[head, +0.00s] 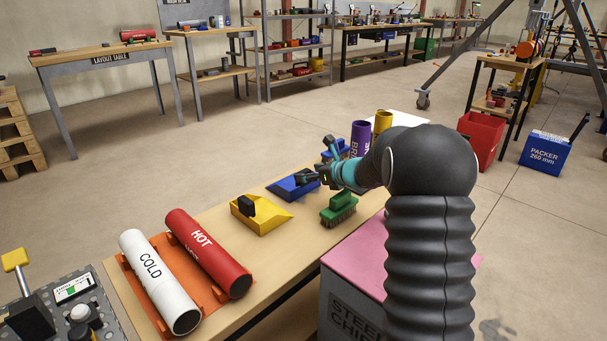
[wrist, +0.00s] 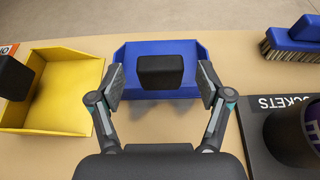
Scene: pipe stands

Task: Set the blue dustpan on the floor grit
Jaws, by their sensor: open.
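The blue dustpan (head: 290,189) lies on the wooden bench, right of a yellow dustpan (head: 262,218). In the wrist view the blue dustpan (wrist: 190,50) is straight ahead, with its black handle (wrist: 160,71) toward me. My gripper (wrist: 160,82) is open, with one finger on each side of the handle and a gap on both sides. In the head view my gripper (head: 312,177) is over the blue dustpan and partly covers it. A grey, speckled patch (head: 496,329) on the floor at lower right may be the grit.
A green brush (head: 340,207) lies on the bench near my arm. A blue brush (wrist: 293,38) and a dark sockets holder (wrist: 262,130) are to the right in the wrist view. A pink-topped steel chips bin (head: 350,285) stands beside the bench. Open floor lies at right.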

